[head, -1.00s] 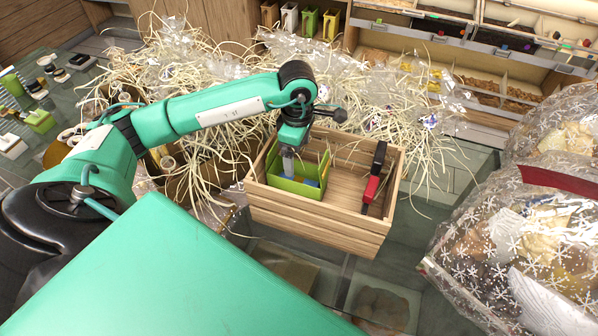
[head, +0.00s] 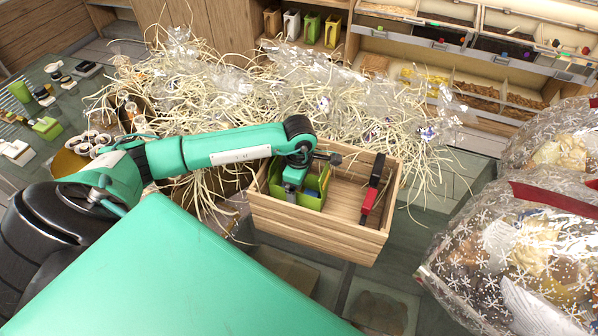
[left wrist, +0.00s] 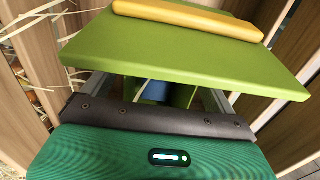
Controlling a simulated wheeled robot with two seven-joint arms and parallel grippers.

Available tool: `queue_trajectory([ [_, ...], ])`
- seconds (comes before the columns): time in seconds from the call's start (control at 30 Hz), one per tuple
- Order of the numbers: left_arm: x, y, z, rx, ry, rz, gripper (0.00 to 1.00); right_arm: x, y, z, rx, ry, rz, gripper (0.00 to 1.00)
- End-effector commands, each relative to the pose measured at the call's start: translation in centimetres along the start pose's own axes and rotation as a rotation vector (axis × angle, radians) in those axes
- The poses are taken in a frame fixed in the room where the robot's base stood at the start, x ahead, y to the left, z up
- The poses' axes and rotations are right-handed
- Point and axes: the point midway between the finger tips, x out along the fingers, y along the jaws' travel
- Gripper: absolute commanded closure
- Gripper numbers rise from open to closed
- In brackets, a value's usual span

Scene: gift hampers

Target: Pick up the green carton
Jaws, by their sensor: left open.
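The green carton (head: 313,197) sits at the left end of a wooden crate (head: 315,230), with its top open and something blue inside. In the left wrist view the carton (left wrist: 185,48) shows as a broad green panel with a yellow strip along its far edge. My left gripper (head: 290,192) points down at the carton's left part, its fingertips hidden in the head view. In the left wrist view my left gripper (left wrist: 158,95) is open, its grey fingers apart, partly covered by the green panel. I cannot tell whether they touch the carton. My right gripper is not in view.
A black and red object (head: 372,192) leans in the crate's right part. Pale straw and clear wrap (head: 300,90) crowd behind the crate. Large wrapped hampers (head: 525,240) stand at right. Several small cartons (head: 311,27) stand on a back shelf.

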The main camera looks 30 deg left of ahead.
Motion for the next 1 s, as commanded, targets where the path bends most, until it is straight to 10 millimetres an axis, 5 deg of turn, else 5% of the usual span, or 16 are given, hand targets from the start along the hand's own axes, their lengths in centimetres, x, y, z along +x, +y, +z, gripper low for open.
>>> queue_trajectory([
  [0.07, 0.0, 0.0, 0.0, 0.000, 0.000, 0.000, 0.13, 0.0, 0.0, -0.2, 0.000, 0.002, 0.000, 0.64],
  [0.3, 0.0, 0.0, 0.0, -0.001, 0.000, 0.000, 0.60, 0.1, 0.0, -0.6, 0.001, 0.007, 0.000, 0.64],
  [0.67, -0.5, 0.1, 0.0, -0.001, 0.000, 0.002, 0.61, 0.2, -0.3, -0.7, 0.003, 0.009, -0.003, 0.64],
  [1.0, -4.8, 0.2, 0.0, 0.000, -0.001, 0.007, 0.61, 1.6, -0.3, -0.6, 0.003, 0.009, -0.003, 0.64],
])
